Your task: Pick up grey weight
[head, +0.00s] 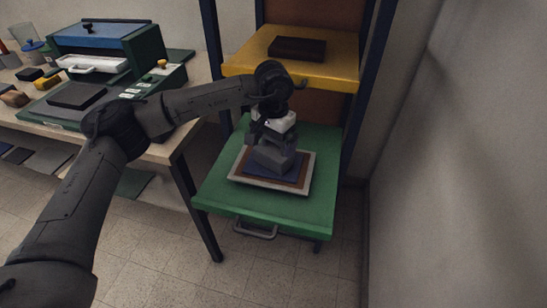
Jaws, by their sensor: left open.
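The grey weight (273,158) is a stepped block standing on a dark blue piece (262,176). That piece lies on a brown sheet in a pale shallow tray (240,180), on the green shelf (225,195). My left gripper (268,135) points down at the top of the weight, with its jaws open. Its fingers overlap the upper part of the weight in the head view, so I cannot tell whether they touch it. My right gripper is not in view.
Dark blue posts flank the shelves. A workbench (175,148) at left carries a green machine (140,50) and small items. A bare wall is at right.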

